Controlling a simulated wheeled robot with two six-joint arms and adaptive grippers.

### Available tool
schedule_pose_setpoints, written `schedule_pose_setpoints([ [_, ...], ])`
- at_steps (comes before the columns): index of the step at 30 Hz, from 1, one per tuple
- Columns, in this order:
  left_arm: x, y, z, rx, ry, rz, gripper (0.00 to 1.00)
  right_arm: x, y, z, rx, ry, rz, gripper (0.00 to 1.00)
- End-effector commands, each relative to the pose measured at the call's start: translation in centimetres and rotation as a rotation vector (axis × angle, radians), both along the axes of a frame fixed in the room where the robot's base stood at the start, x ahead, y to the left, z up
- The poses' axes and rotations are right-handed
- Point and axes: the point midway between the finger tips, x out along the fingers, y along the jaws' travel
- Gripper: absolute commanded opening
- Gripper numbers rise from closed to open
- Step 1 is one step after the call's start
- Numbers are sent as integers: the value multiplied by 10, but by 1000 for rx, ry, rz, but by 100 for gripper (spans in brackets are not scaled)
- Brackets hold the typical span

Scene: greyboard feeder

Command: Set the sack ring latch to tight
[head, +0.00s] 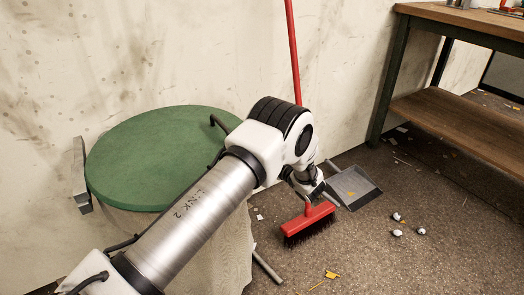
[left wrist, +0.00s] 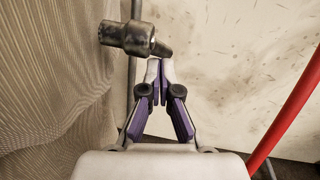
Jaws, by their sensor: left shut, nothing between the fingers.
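The sack (head: 233,255) hangs below a round green top (head: 150,150) at the left of the head view. Its pale woven cloth (left wrist: 50,90) fills the left of the left wrist view. In the head view my left arm hides part of the sack and ring. The latch setting cannot be read. My right gripper is not in view.
A red broom (head: 308,220) leans on the wall, its handle also at the right of the left wrist view (left wrist: 292,110). A grey dustpan (head: 354,187) lies behind it. Several small white pieces (head: 397,233) lie on the floor. A workbench (head: 465,110) stands at the right.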

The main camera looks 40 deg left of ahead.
Motion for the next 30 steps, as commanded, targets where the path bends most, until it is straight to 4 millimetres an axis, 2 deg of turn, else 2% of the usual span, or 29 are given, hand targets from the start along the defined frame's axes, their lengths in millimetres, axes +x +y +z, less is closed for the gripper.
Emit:
schedule_pose_setpoints([
  [1,1,2,0,39,-16,0,0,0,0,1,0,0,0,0],
  [12,5,12,8,31,-13,0,0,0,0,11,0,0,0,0],
  [30,6,15,9,31,-13,0,0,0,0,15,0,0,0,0],
])
